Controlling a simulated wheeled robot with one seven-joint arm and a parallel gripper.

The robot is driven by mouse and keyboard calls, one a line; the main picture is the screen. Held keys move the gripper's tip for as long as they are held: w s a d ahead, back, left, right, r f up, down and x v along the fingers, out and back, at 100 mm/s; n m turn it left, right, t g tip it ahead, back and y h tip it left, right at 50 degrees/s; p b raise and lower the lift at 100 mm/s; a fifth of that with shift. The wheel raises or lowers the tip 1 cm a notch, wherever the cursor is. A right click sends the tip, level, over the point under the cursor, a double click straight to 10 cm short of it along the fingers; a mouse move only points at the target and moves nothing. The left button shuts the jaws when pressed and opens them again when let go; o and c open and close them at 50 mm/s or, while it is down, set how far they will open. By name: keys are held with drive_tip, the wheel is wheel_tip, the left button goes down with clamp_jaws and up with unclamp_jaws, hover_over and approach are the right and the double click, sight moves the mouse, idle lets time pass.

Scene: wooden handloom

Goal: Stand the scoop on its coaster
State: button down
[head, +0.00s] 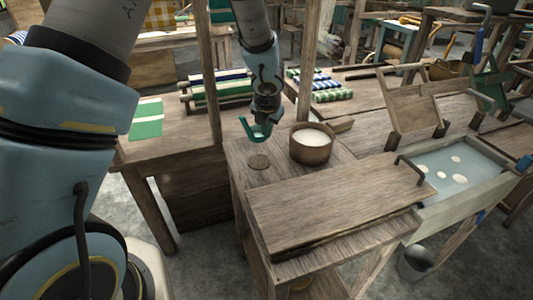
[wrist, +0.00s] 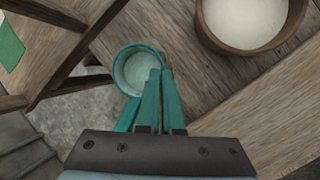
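The scoop (head: 254,131) is teal, and its round cup shows in the wrist view (wrist: 137,71) just beyond the fingertips, with its opening towards the camera. My gripper (head: 264,117) appears shut on the scoop's side or handle; the fingers stand close together in the wrist view (wrist: 160,85). The coaster (head: 259,161) is a small round brown disc lying on the wooden bench, below the scoop in the head view. The scoop appears held above the bench, apart from the coaster. The coaster does not show in the wrist view.
A wooden tub (head: 311,152) of white material stands right of the coaster and also shows in the wrist view (wrist: 250,22). A raised wooden board (head: 335,205) lies in front. A loom post (head: 209,75) rises at left. A water vat (head: 450,175) is at right.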

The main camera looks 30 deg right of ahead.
wheel_tip(320, 180, down, 10)
drive_tip(key=b, duration=0.5)
drive_tip(key=shift+d, duration=0.15)
drive_tip(key=shift+r, duration=0.15)
drive_tip(key=c, duration=1.1)
unclamp_jaws()
drive_tip(key=p+v, duration=0.3)
drive_tip(key=v, duration=0.9)
drive_tip(key=shift+p, duration=0.4)
